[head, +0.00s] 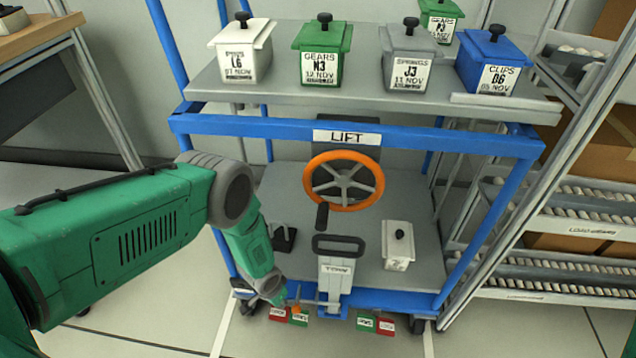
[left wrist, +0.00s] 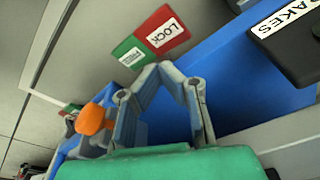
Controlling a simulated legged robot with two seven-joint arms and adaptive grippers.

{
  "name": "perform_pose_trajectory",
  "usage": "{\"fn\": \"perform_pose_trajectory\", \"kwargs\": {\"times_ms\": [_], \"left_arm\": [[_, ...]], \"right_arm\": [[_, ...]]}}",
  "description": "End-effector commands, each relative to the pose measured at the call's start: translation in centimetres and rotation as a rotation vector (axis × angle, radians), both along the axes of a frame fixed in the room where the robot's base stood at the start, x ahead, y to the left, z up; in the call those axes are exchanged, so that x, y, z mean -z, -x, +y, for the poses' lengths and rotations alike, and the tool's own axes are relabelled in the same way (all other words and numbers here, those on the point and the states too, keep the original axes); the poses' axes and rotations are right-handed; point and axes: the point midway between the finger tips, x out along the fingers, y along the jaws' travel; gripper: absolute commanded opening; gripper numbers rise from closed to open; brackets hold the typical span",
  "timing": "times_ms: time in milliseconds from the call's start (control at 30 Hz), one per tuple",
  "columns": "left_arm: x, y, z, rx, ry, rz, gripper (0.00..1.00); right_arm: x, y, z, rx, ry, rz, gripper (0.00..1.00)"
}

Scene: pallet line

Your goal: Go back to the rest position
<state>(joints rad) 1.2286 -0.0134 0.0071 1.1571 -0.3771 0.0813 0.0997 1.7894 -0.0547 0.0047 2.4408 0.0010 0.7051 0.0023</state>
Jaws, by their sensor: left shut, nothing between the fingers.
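My left arm comes in from the left in the head view, and its gripper (head: 277,298) points down at the lower front edge of the blue-framed lift cart (head: 350,129). In the left wrist view the gripper (left wrist: 164,68) has its two fingers meeting at the tips, shut and empty. An orange knob (left wrist: 96,118) is beside the fingers there, apart from them as far as I can tell. A red LOCK tag (left wrist: 163,29) and a green tag (left wrist: 129,52) lie beyond the fingertips. My right gripper is not in view.
The cart carries an orange handwheel (head: 344,181), a TOW handle (head: 338,262) and a white lidded box (head: 397,245). Labelled boxes, including a green GEARS box (head: 321,52), stand on the grey shelf (head: 300,91) above. Roller racks (head: 570,218) are at the right.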

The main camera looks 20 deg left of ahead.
Motion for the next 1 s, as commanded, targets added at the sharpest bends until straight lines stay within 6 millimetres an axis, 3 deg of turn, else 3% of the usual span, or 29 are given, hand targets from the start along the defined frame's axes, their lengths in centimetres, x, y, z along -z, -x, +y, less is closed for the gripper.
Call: {"fn": "perform_pose_trajectory", "kwargs": {"times_ms": [167, 367, 700, 1000], "left_arm": [[-0.3, 0.2, -0.1, -0.003, 0.003, 0.002, 0.00], [-3.4, 3.7, -1.0, -0.042, 0.037, 0.030, 0.00], [-14.8, 14.3, -0.8, -0.165, 0.044, 0.074, 0.00], [-23.0, 21.0, 0.7, -0.226, -0.009, 0.092, 0.00]], "right_arm": [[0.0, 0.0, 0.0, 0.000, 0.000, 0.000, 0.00], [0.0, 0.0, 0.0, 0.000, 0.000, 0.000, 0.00], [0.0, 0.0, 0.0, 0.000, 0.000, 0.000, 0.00], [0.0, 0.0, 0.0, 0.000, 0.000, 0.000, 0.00]]}}
